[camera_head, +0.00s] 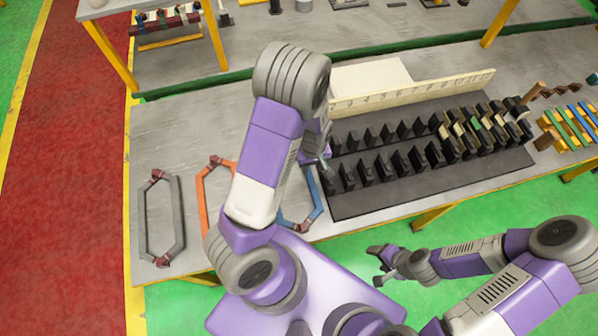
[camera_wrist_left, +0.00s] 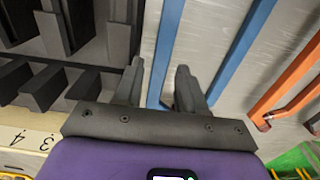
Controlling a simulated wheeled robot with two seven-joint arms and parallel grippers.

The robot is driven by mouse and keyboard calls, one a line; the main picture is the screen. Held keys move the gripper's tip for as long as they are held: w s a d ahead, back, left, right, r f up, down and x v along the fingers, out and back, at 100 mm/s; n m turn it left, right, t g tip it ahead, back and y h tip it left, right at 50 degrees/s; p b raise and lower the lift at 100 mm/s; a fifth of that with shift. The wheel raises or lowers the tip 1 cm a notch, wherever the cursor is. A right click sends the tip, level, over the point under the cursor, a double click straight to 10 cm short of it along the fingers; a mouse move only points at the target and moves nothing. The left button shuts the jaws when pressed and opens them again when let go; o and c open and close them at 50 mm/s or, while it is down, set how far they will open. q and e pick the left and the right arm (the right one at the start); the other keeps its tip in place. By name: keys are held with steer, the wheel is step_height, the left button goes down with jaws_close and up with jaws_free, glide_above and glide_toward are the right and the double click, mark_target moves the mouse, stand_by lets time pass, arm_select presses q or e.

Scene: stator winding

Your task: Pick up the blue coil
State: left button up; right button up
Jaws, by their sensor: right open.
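The blue coil (camera_head: 313,188) lies on the table between the orange coil and the black stator rack, partly hidden by my left arm in the head view. My left gripper (camera_head: 325,163) is over the coil's right side. In the left wrist view, its two fingers (camera_wrist_left: 160,88) are apart, and one long blue bar of the coil (camera_wrist_left: 168,40) runs between them. I cannot tell how far below the fingertips the bar is. The coil's other long bar (camera_wrist_left: 240,48) is to the right. My right gripper (camera_head: 380,262) is open and empty, off the table's front edge.
The orange coil (camera_head: 201,195) and a grey coil (camera_head: 142,215) lie to the left. The black rack (camera_head: 395,195) with upright teeth stands close to the right of the left gripper. A numbered ruler strip (camera_head: 400,95) lies behind it. Coloured bars (camera_head: 573,125) are at far right.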

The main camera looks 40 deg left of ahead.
mark_target(310, 177)
arm_select(q)
steer(key=f, duration=0.6)
steer(key=shift+s+f, duration=0.1)
steer(key=shift+s, duration=0.3)
steer(key=shift+w, duration=0.1)
steer(key=shift+c, duration=0.3)
jaws_close()
